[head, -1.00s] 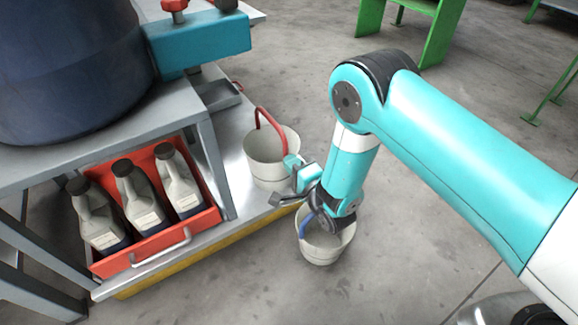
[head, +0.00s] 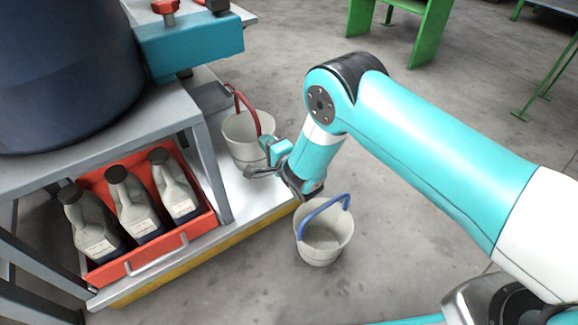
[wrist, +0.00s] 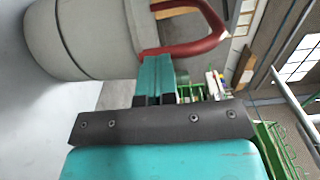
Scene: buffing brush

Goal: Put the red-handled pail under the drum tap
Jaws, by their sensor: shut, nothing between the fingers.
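The red-handled pail (head: 240,138) is off-white and stands upright on the low metal shelf, its red handle raised. It fills the upper left of the wrist view (wrist: 85,38). My gripper (head: 265,143) is beside the pail's right side; in the wrist view its fingers (wrist: 155,62) are together, close to the lower end of the red handle (wrist: 190,48), with nothing between them. Whether they touch the pail I cannot tell. The dark blue drum (head: 65,75) stands on a grey stand at left. A teal block (head: 190,45) with a red knob (head: 165,6) is beside it; no spout is visible.
A blue-handled pail (head: 322,245) stands on the floor right of the shelf. A red crate (head: 150,262) with several grey bottles sits at the shelf's left, under the drum stand (head: 165,112). A green stand (head: 430,35) is at the back.

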